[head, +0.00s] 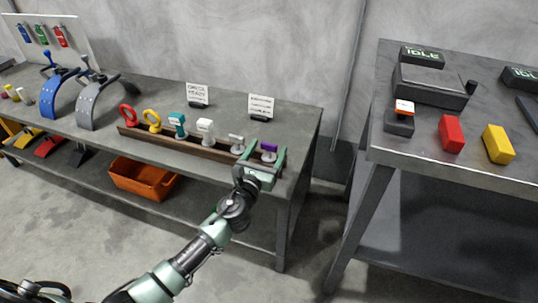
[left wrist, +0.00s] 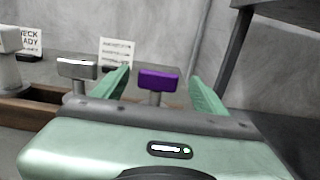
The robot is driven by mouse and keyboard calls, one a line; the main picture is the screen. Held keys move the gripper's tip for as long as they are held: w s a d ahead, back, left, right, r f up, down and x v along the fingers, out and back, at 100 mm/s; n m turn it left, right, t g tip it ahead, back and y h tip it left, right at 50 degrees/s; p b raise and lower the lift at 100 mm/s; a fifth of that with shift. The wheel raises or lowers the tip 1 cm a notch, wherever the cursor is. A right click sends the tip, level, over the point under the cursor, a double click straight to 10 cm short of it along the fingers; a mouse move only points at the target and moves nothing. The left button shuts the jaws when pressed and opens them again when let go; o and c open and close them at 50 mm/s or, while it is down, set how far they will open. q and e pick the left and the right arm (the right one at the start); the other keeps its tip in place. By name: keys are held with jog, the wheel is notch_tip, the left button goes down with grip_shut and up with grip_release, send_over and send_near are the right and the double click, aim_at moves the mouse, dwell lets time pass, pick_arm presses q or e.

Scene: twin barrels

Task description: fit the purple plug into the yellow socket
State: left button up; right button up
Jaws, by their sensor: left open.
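The purple plug (head: 269,147) has a flat purple top on a grey stem and stands upright at the right end of the brown rack. It also shows in the left wrist view (left wrist: 158,82), between the two green fingers. My left gripper (head: 267,155) is open, with one finger on each side of the plug and no visible contact. A yellow block (head: 498,144) stands on the right table; I cannot make out a socket opening in it. My right gripper is not in view.
The brown rack (head: 190,146) also holds a grey-topped plug (head: 237,139), a white one (head: 205,128), a teal one (head: 177,122) and two rings. A red block (head: 451,132) stands beside the yellow block. A gap separates the two tables. An orange bin (head: 143,180) sits on the lower shelf.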

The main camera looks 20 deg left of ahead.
pick_arm(q)
jog(key=w+b, duration=0.1)
jog(key=w, duration=0.4)
jog(key=shift+f, duration=0.1)
jog(key=c, duration=1.5)
jog(key=shift+c, duration=0.2)
